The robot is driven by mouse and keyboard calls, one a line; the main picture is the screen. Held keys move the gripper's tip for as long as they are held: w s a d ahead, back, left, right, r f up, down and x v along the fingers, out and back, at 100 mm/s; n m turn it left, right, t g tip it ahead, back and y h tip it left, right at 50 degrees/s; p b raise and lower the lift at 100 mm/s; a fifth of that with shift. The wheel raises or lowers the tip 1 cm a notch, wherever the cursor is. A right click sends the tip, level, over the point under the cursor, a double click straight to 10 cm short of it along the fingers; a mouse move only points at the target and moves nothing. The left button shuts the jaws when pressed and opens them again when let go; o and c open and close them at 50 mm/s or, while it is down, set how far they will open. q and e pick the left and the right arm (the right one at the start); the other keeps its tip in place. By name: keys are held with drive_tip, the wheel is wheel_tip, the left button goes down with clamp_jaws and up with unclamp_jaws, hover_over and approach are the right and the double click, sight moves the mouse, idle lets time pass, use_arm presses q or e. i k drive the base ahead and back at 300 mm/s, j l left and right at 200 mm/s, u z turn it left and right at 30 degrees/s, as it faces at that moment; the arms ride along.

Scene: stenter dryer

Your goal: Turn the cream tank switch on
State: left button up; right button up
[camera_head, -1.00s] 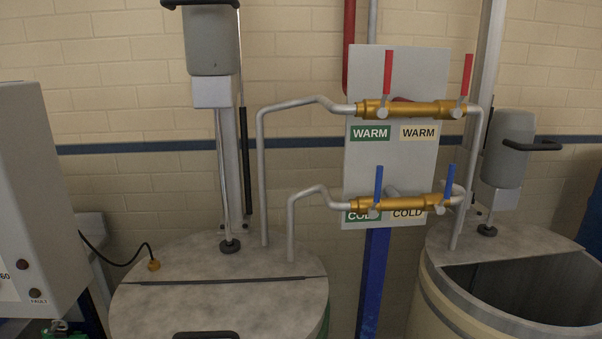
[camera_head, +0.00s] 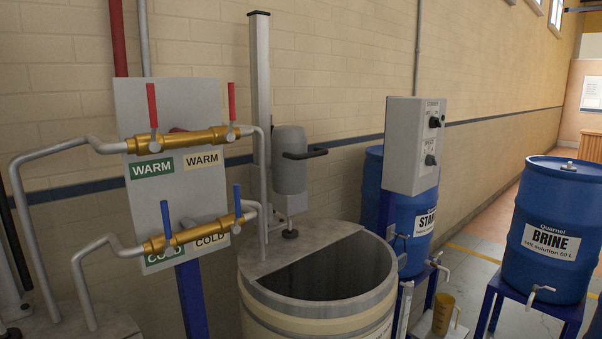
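The cream tank (camera_head: 318,326) stands at the middle bottom, its half-open top showing a dark inside. A grey motor unit (camera_head: 290,160) with a black handle hangs on a column over its back. A grey control box (camera_head: 403,150) stands to the right of the tank. Its right face carries a dark upper knob (camera_head: 435,122) and a dark lower knob (camera_head: 430,160). The small lettering by them is too small to read, and I cannot tell their settings. Neither of my grippers is in view.
A grey panel (camera_head: 150,100) at left holds brass warm and cold valves with red and blue levers. A blue drum (camera_head: 412,215) stands behind the control box. A blue brine drum (camera_head: 550,230) stands at right on a blue stand. A yellow jug (camera_head: 443,312) sits low between.

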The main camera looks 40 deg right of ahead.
sight(434, 122)
drive_tip(key=z, duration=1.85)
